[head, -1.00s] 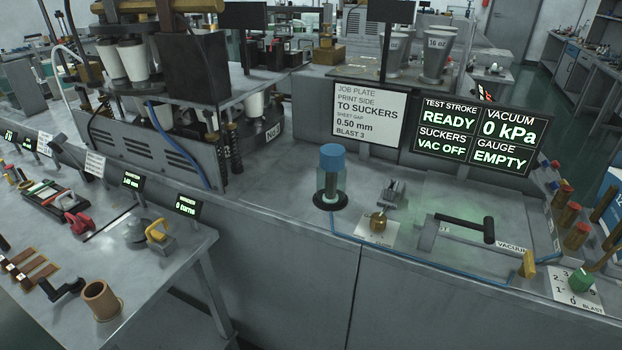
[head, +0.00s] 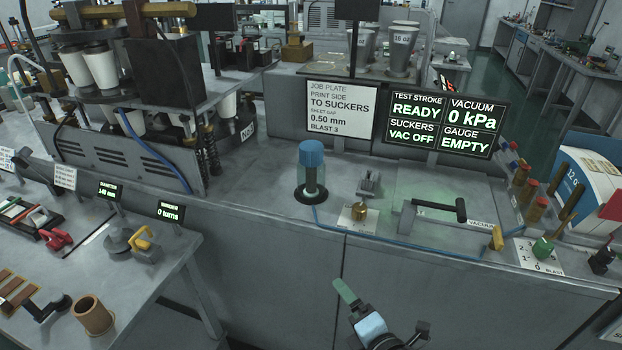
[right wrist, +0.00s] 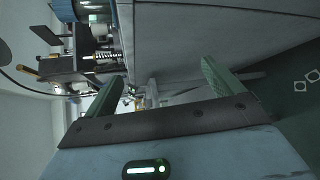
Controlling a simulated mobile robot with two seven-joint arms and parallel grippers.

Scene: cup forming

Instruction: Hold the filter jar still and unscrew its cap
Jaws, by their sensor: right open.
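The filter jar (head: 311,181) stands upright on the grey machine top in the head view. It is a clear cylinder with a dark inner core, on a black round base. Its blue cap (head: 311,153) sits on top. My right gripper (head: 346,292) is at the bottom of the head view, in front of the machine and below the jar, apart from it. In the right wrist view, its two green fingers (right wrist: 162,72) are spread with nothing between them. A bluish cylinder at that view's top left is cut off; I cannot tell what it is. My left gripper is not in view.
A brass knob (head: 359,211) and a small metal fitting (head: 369,183) are right of the jar. A black-handled bar (head: 432,209) lies further right. A blue hose runs along the front edge. A side table (head: 150,290) with tools is at left. The top behind the jar is clear.

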